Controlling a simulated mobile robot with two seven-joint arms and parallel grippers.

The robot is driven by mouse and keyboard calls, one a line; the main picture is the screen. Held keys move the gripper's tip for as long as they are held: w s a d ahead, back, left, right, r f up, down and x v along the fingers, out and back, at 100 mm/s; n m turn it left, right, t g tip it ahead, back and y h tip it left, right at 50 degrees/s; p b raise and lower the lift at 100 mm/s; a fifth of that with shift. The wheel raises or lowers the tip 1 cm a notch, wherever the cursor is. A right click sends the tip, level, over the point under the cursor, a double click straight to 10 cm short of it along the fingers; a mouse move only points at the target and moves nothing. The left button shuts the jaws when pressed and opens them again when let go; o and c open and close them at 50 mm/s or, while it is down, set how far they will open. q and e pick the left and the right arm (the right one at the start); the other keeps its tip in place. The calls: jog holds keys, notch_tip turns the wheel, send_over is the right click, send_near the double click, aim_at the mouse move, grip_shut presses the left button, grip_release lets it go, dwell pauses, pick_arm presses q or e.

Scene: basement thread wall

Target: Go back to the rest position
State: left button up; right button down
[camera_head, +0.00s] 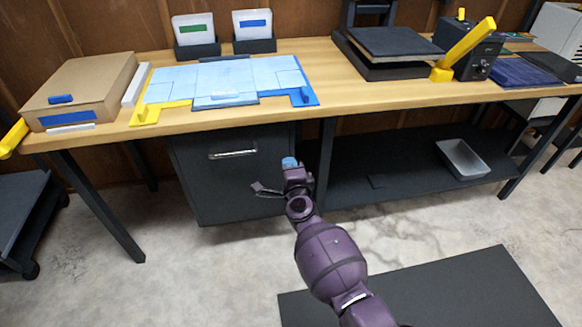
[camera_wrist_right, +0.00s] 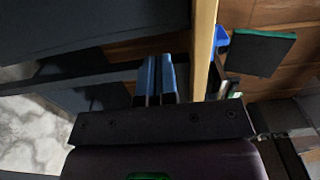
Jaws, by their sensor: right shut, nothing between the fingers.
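My right arm, purple, reaches up from the bottom of the head view. My right gripper (camera_head: 289,162) has blue fingertips and is in front of the workbench, below its front edge and near the dark drawer cabinet (camera_head: 230,185). In the right wrist view the two blue fingers (camera_wrist_right: 155,80) are side by side and closed, with nothing held. The wooden workbench (camera_head: 350,105) stands beyond the gripper, and its edge also shows in the wrist view (camera_wrist_right: 204,45). My left gripper does not show in either view.
A blue and yellow board (camera_head: 225,78), a cardboard box (camera_head: 85,88), a black press-like device (camera_head: 390,48) and a yellow-handled machine (camera_head: 475,55) stand on the bench. A grey tray (camera_head: 462,158) lies on the lower shelf. A dark mat (camera_head: 430,295) covers floor at the front right.

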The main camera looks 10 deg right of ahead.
pick_arm(q)
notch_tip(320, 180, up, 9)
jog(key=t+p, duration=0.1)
jog(key=p, duration=0.9)
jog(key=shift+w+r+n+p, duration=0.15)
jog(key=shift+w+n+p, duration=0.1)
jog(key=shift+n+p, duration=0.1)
pick_arm(e)
jog(key=s+d+n+g, duration=0.2)
jog(key=s+d+n, duration=0.3)
jog(key=s, duration=1.1)
jog(key=s+d+r+n+g, duration=0.1)
jog(key=s+d+n, duration=0.4)
jog(key=s, duration=1.1)
jog(key=s+d+n+g, duration=0.4)
jog(key=s+n, duration=0.5)
jog(key=s, duration=0.7)
jog(key=shift+d+r, duration=0.25)
jog(key=shift+d, duration=0.85)
